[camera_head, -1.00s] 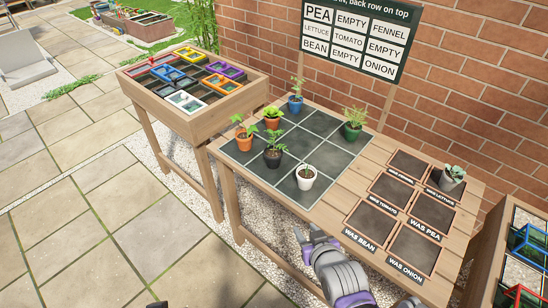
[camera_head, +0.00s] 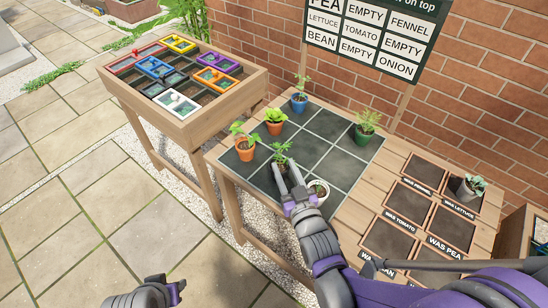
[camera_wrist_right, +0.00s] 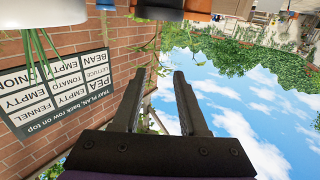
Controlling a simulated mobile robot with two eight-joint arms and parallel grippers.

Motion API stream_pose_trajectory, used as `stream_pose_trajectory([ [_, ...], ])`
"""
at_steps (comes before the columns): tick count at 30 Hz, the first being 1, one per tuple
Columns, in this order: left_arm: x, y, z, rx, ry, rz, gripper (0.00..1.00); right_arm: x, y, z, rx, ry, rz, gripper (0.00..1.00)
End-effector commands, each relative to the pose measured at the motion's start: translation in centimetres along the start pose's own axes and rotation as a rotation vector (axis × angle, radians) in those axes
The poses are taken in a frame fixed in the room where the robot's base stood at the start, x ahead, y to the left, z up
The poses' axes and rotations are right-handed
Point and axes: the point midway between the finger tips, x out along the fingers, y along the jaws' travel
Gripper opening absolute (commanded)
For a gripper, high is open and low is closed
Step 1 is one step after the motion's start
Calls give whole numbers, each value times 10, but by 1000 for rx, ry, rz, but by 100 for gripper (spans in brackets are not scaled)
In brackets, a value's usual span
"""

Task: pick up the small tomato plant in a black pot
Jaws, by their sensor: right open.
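The small tomato plant (camera_head: 281,159) stands in its black pot on the dark tiled mat, front middle, in the head view. Its leaves show above my gripper, and the pot is partly hidden. My right gripper (camera_head: 290,178) is open, its two fingers reaching toward the black pot from the front. In the right wrist view, which is upside down, the open fingers (camera_wrist_right: 160,85) have thin green foliage near them, and pots hang along the top edge. I cannot tell whether the fingers touch the pot. My left gripper (camera_head: 165,288) is low at the bottom left, away from the table.
A white pot (camera_head: 317,193) stands close right of my right gripper. An orange pot (camera_head: 245,150) is to the left, with another orange pot (camera_head: 274,127) behind. Blue (camera_head: 299,103) and green (camera_head: 363,135) pots stand farther back. A grey pot (camera_head: 467,190) sits among labelled squares.

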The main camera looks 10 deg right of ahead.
Motion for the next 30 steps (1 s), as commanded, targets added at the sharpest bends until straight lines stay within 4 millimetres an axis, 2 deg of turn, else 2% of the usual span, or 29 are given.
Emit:
stream_pose_trajectory([
  [7,0,0,0,0,0,0,39,38,1,0,-1,-1,0,42],
  [14,0,0,0,0,0,0,39,57,2,1,-2,-1,1,42],
  [22,0,0,0,0,0,0,39,95,8,5,0,-1,0,42],
  [25,-1,0,0,0,0,0,39,103,8,5,1,-1,1,42],
  [30,-1,0,0,0,0,0,39,105,7,6,0,-1,1,42],
])
